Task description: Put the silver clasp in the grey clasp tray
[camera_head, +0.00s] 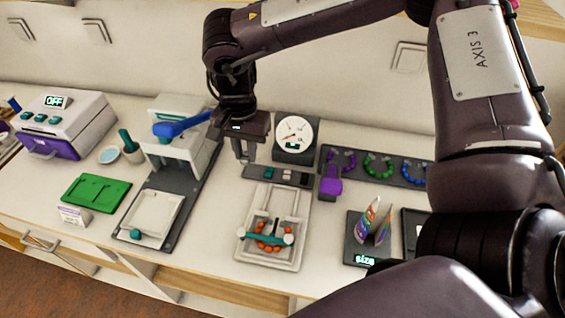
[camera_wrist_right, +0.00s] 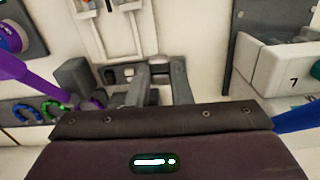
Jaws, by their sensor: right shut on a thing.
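My right gripper (camera_head: 245,158) points down at the left end of the grey clasp tray (camera_head: 290,178), a low dark strip with small compartments. A teal piece and a pale piece show in or on the strip. In the right wrist view the gripper's two fingers (camera_wrist_right: 161,72) are close together over the tray (camera_wrist_right: 112,78), shut on a small piece at their tips. I take it as the silver clasp; it is mostly hidden, and I cannot tell whether it touches the tray. My left gripper is not in view.
A white dial gauge (camera_head: 295,133) stands just behind the tray. A bead board (camera_head: 266,258) lies in front. A purple-handled piece (camera_head: 330,184) and a dark rack of coloured bead arcs (camera_head: 400,181) are to the right. A white press with a blue lever (camera_head: 183,125) stands close left.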

